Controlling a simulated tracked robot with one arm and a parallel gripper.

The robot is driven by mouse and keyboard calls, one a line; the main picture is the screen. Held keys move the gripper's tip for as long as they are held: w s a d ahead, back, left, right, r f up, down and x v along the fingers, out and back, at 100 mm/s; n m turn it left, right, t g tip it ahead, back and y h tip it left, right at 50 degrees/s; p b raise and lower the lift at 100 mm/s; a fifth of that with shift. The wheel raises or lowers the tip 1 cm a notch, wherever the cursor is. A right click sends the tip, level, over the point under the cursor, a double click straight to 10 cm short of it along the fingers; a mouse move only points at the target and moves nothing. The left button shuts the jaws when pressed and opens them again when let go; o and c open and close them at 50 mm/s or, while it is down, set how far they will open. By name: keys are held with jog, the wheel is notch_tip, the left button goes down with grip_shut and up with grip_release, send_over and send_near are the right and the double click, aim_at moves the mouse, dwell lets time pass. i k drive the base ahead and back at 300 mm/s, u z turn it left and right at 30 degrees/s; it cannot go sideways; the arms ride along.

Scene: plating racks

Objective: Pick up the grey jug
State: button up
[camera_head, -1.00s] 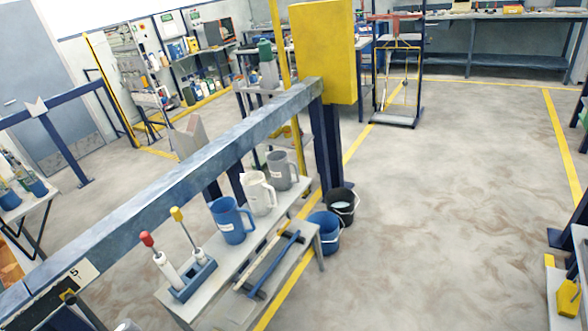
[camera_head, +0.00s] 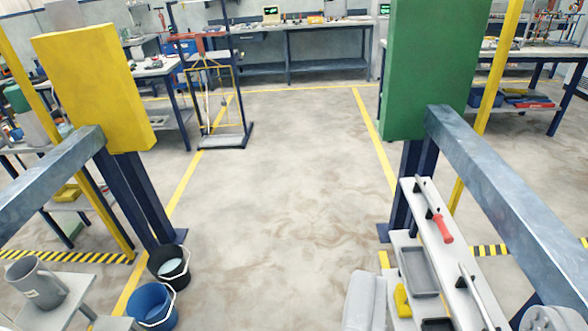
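The grey jug (camera_head: 40,285) stands upright at the lower left of the view, its handle toward the left.
A black bucket (camera_head: 170,264) and a blue bucket (camera_head: 152,303) stand on the floor right of the jug's shelf. A wide floor aisle (camera_head: 285,190) lies clear between the yellow (camera_head: 95,85) and green (camera_head: 428,70) panels. A tool shelf (camera_head: 455,262) stands at right.

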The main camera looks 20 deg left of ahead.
aim_at(46, 284)
jog(key=u, duration=0.15)
jog(key=i, duration=1.25)
jog(key=u, duration=0.75)
jog(key=i, duration=1.1)
jog(key=u, duration=1.15)
jog(key=i, duration=0.75)
jog(key=u, duration=0.45)
